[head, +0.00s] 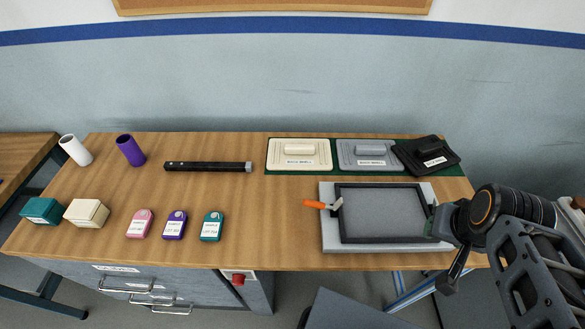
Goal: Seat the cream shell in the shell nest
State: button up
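The cream shell (283,159) is a pale rectangular back piece with a raised block and a label. It lies flat at the left end of a green mat (375,172) at the back of the bench. The likely shell nest (329,238) is a light grey block with a black rectangular frame and a grey, empty-looking floor, at the front right. My gripper (440,222) is at the nest's right edge, well to the right of and nearer than the cream shell. Its fingertips are small and dark, so its opening is unclear. Nothing is visibly held.
A grey shell (370,163) lies flat beside the cream one; a black shell (426,153) lies tilted at the mat's right end. An orange-handled clamp (316,204) stands at the nest's left edge. A black bar (205,167), tubes, blocks and tags occupy the left side.

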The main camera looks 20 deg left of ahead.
aim_at(386, 218)
jog(key=z, duration=0.05)
jog(key=k, duration=0.55)
jog(key=z, duration=0.95)
jog(key=i, duration=0.7)
jog(key=u, duration=2.4)
jog(key=i, duration=0.5)
jog(key=u, duration=0.05)
